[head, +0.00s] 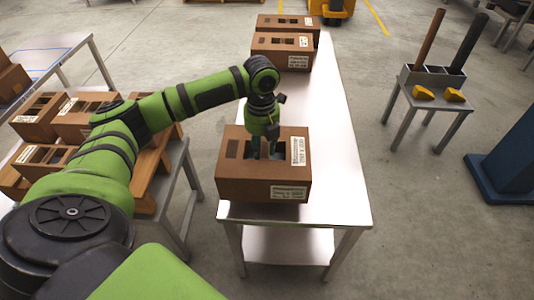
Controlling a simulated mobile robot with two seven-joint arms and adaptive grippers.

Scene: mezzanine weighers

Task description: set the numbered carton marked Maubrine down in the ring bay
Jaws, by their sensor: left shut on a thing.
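A brown carton (240,187) with white labels is at the near end of the long metal table (335,150). Its label print is too small for me to read the name surely. My left gripper (265,152) points down into the openings in the carton's top and is shut on it. I cannot tell whether the carton's underside touches the tabletop or hangs just above it. The fingertips are partly hidden inside the openings. I cannot make out a ring mark anywhere. My right gripper is not in view.
Two similar cartons stand at the table's far end, the nearer one (268,47) and the farther one (275,22). Several cartons (75,128) sit on a pallet at left. A stand (428,98) with rods and yellow wedges is at right. The table's middle is clear.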

